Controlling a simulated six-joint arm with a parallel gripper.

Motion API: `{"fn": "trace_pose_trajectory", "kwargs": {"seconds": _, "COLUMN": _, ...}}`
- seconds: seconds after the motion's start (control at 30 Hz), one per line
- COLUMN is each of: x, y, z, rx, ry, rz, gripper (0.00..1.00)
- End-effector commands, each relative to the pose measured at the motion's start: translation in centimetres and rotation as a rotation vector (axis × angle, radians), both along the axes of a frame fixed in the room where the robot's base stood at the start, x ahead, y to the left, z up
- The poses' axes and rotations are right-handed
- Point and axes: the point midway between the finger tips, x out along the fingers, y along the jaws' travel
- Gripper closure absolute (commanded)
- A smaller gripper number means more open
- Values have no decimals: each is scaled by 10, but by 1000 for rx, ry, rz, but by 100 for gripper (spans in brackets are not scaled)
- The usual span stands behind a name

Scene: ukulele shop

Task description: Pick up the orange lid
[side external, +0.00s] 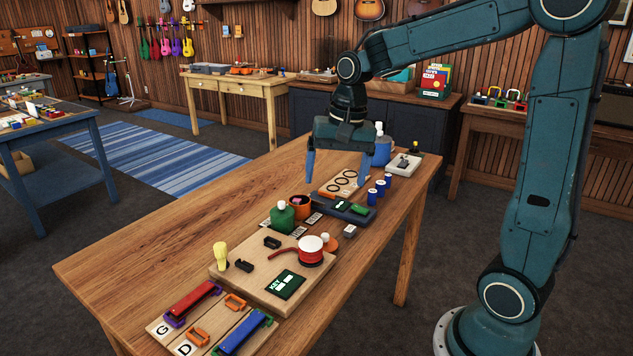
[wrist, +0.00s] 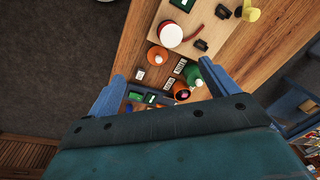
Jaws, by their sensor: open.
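The orange lid (side external: 328,243) is a small round disc with a knob, lying on the table beside the wooden board, just right of the red pot with a white top. It also shows in the wrist view (wrist: 157,56), beyond the fingertips and near the middle between them. My gripper (side external: 336,181) is open and empty, with its blue fingers pointing down above the table, farther back than the lid. The fingers also show in the wrist view (wrist: 164,76). Nothing hides the lid in the wrist view.
An orange cup (side external: 300,208) and a green bottle (side external: 282,217) stand left of the lid. A small white block (side external: 349,231) is close on its right. The red pot (side external: 310,246) is on the board. Blue cylinders (side external: 372,196) stand farther back.

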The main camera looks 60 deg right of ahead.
Motion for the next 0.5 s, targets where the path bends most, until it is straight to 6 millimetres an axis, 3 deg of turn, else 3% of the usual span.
{"fn": "trace_pose_trajectory", "kwargs": {"seconds": 0.2, "x": 30, "y": -31, "z": -30, "rx": 50, "ry": 80, "rz": -189, "gripper": 14}}
{"fn": "trace_pose_trajectory", "kwargs": {"seconds": 0.5, "x": 57, "y": -69, "z": -73, "rx": 101, "ry": 169, "rz": -409, "gripper": 14}}
